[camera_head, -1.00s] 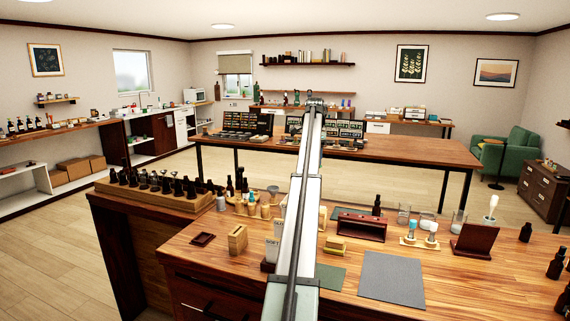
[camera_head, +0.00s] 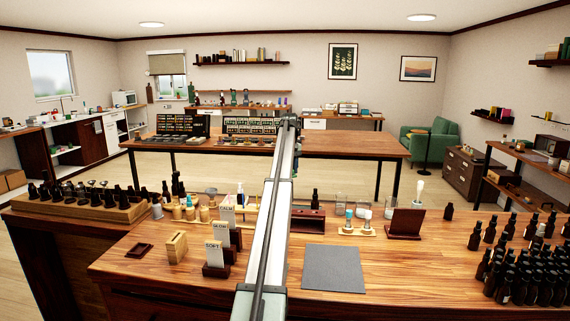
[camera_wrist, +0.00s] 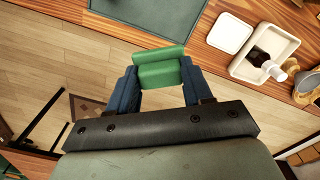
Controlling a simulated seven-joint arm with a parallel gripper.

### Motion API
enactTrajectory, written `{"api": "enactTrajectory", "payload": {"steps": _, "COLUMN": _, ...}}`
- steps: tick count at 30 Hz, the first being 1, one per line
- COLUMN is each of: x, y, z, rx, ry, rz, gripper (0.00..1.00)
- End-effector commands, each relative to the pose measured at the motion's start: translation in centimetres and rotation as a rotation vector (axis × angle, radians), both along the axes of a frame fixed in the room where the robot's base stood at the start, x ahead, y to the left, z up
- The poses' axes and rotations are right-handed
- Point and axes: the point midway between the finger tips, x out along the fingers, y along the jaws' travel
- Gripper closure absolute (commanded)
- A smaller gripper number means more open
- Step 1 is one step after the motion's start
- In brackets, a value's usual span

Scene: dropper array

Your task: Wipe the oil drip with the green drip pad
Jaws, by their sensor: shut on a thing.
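In the wrist view, my gripper (camera_wrist: 161,82) has its two blue fingers closed on the green drip pad (camera_wrist: 162,68), a small block held between the fingertips. The floor shows below and beyond it, past the counter's edge. A dark green mat (camera_wrist: 147,20) lies on the counter above the pad in the picture, apart from it. I cannot make out an oil drip for certain. In the head view my arm crosses the middle and the gripper cannot be made out.
The wooden counter (camera_head: 215,284) holds a grey mat (camera_head: 333,284), card stands (camera_head: 215,256), a dropper rack (camera_head: 85,205) and a dark upright stand (camera_head: 405,223). Many dark bottles (camera_head: 530,280) crowd the right end. A white square lid (camera_wrist: 230,34) lies beside the cream tray.

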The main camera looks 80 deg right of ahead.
Motion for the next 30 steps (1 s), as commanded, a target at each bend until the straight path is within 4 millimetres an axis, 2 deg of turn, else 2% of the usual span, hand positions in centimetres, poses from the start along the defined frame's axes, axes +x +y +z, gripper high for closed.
{"api": "enactTrajectory", "payload": {"steps": 12, "x": -2.9, "y": 2.4, "z": -3.5, "rx": 0.0, "ry": 0.0, "rz": 0.584, "gripper": 0.79}}
{"api": "enactTrajectory", "payload": {"steps": 18, "x": -4.5, "y": 3.7, "z": -4.8, "rx": 0.0, "ry": 0.0, "rz": 0.821, "gripper": 0.79}}
{"api": "enactTrajectory", "payload": {"steps": 24, "x": -5.6, "y": 4.5, "z": -5.4, "rx": 0.0, "ry": 0.0, "rz": 0.965, "gripper": 0.79}}
{"api": "enactTrajectory", "payload": {"steps": 30, "x": -6.0, "y": 4.7, "z": -5.8, "rx": 0.001, "ry": 0.0, "rz": 1.013, "gripper": 0.79}}
